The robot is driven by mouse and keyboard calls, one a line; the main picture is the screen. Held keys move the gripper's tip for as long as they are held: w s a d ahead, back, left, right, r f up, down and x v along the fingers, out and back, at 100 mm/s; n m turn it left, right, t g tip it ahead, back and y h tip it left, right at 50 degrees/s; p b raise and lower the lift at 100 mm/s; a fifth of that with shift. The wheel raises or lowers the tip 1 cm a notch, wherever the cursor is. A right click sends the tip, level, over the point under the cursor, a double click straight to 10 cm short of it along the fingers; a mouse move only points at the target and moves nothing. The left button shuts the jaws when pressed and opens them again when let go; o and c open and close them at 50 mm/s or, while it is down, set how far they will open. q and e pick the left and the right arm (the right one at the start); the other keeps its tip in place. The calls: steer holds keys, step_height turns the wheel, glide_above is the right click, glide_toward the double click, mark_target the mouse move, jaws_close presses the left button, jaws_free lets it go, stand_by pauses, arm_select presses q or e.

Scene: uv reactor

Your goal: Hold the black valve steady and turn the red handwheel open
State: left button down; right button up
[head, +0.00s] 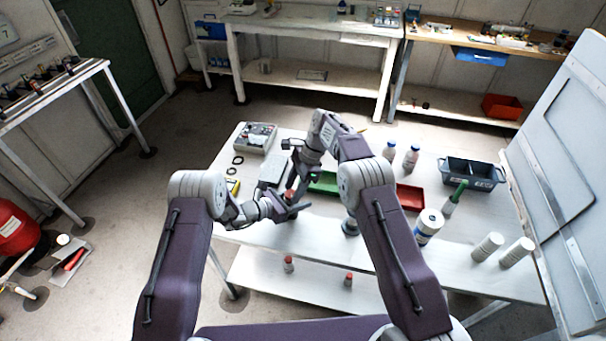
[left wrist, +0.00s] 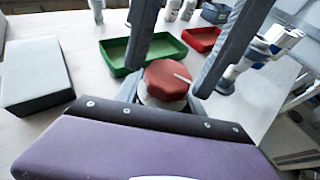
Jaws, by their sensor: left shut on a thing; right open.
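The red handwheel (head: 290,195) stands near the table's front edge in the head view. It shows clearly in the left wrist view (left wrist: 167,80), with a white mark on its top and a pale collar below. My left gripper (head: 284,205) is shut around the valve body just under the handwheel. The black valve body is mostly hidden by this gripper. My right gripper (head: 294,172) is open above the handwheel. Its two grey fingers (left wrist: 177,72) come down on either side of the red wheel in the left wrist view, apparently with gaps.
A green tray (left wrist: 118,56) and a red tray (head: 410,197) lie beyond the valve. A pale flat box (left wrist: 38,75) is on the left. Bottles (head: 411,158), a dark caddy (head: 472,172) and a white-blue container (head: 429,226) stand right.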

steer(key=m, duration=0.1)
steer(key=m+t, duration=0.1)
steer(key=m, duration=0.1)
steer(key=shift+s, duration=0.25)
steer(key=d+r+m, duration=0.1)
steer(key=d+r, duration=0.4)
steer(key=r, duration=0.6)
steer(key=shift+n, duration=0.3)
steer(key=x, duration=1.2)
steer(key=shift+w+a+f, duration=0.2)
steer(key=shift+w+a, duration=0.05)
steer(key=shift+a, duration=0.05)
steer(key=shift+w+r+n, duration=0.15)
steer(key=shift+n, duration=0.45)
steer(key=shift+d+r+n+g, duration=0.1)
steer(key=shift+n+g, duration=0.4)
steer(key=shift+n, duration=0.8)
steer(key=m+t, duration=0.1)
steer(key=m, duration=0.2)
steer(key=shift+m, duration=0.4)
steer(key=v, duration=1.2)
steer(key=shift+s+m+t, duration=0.4)
steer(key=shift+s, duration=0.15)
steer(key=shift+d, duration=0.1)
